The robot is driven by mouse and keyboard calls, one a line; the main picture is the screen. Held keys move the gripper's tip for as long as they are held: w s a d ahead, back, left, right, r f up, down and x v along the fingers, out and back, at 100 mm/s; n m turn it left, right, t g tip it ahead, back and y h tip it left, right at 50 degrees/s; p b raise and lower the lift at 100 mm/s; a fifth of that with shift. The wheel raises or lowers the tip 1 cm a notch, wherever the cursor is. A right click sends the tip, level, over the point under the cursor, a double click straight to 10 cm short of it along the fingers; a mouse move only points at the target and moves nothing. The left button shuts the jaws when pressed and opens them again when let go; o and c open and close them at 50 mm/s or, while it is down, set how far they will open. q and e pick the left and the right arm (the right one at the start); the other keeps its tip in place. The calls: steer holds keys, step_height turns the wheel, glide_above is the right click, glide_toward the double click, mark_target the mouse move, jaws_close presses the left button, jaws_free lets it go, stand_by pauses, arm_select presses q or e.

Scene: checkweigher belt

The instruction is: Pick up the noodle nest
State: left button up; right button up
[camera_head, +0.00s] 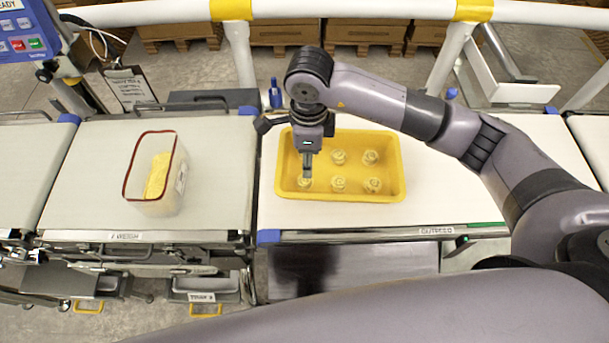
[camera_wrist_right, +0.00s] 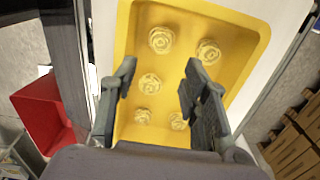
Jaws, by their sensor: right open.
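Several pale yellow noodle nests sit in a shallow yellow tray (camera_head: 399,192) on the right belt, such as the front-left nest (camera_head: 305,184) and the front-middle nest (camera_head: 338,184). My right gripper (camera_head: 306,172) points down over the left part of the tray and covers the back-left spot. In the wrist view my right gripper (camera_wrist_right: 158,78) has its fingers wide apart, with one noodle nest (camera_wrist_right: 149,83) showing between them and nothing held. The right finger hides part of the tray (camera_wrist_right: 125,45) there. My left gripper is out of view.
A clear bin (camera_head: 160,204) with a red rim and a yellow item inside stands on the left belt (camera_head: 215,185). The right belt (camera_head: 470,180) is clear right of the tray. A white rail runs across the back.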

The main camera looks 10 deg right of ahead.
glide_above(305, 182)
steer(key=f, duration=0.2)
steer(key=f+p, duration=0.1)
steer(key=f, duration=0.1)
steer(key=shift+w+d, duration=0.35)
steer(key=shift+w, duration=0.05)
steer(key=shift+f, duration=0.3)
steer(key=f, duration=0.1)
steer(key=f+p, duration=0.2)
steer(key=shift+a+f, duration=0.3)
steer(key=shift+f, duration=0.5)
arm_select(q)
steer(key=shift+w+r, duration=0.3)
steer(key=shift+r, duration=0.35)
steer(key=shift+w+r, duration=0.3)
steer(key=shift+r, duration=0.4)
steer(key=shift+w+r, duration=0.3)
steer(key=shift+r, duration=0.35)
arm_select(e)
steer(key=c, duration=0.5)
